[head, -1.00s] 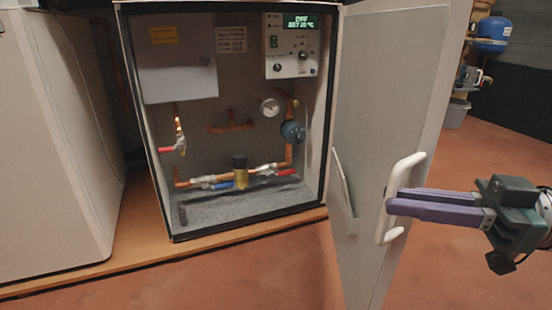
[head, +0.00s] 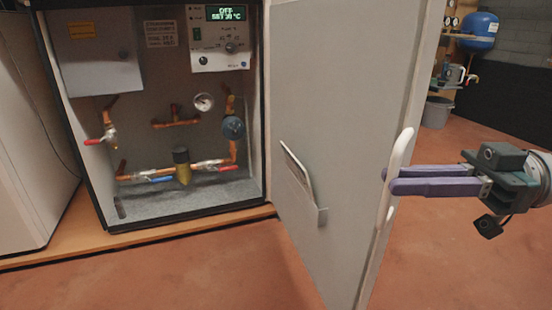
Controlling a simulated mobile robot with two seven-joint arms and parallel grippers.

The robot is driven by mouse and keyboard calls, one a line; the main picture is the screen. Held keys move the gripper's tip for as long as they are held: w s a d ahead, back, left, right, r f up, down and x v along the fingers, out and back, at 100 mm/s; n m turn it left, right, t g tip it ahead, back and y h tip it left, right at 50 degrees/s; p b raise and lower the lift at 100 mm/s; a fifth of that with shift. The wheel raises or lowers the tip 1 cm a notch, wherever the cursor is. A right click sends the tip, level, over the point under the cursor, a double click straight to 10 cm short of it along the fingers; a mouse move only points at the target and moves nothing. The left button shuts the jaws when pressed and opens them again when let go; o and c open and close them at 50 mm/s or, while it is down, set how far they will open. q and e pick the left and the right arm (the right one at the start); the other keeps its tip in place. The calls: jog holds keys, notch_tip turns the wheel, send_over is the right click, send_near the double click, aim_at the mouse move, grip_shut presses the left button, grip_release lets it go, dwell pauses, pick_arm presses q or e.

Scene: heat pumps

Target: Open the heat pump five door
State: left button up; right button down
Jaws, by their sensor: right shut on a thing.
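The heat pump door (head: 345,120) is a grey-white panel that stands wide open, hinged at the right side of the cabinet (head: 268,190). Its inner face shows, with a small document holder (head: 305,190) on it. A white handle (head: 401,150) sits at the door's free edge. My right gripper (head: 392,181), with purple fingers, comes in from the right and is shut on the handle. Inside the cabinet are copper pipes, valves, a gauge and a control panel (head: 218,37) with a lit display. My left gripper is not in view.
A neighbouring white cabinet (head: 25,150) stands at the left. Both cabinets stand on a wooden base (head: 150,231). A blue tank (head: 480,32) and a grey bucket (head: 437,112) are at the back right. The reddish floor in front is clear.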

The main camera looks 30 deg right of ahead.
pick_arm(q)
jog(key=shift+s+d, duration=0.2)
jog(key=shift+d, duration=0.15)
pick_arm(e)
jog(key=shift+s+d+f, duration=0.1)
jog(key=shift+d, duration=0.35)
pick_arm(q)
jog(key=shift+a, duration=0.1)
pick_arm(e)
jog(key=c, duration=1.2)
grip_release()
jog(key=shift+c, duration=0.2)
jog(key=shift+o, duration=0.4)
jog(key=shift+w, duration=0.2)
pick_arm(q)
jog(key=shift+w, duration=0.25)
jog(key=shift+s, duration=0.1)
pick_arm(e)
jog(key=shift+s, duration=0.1)
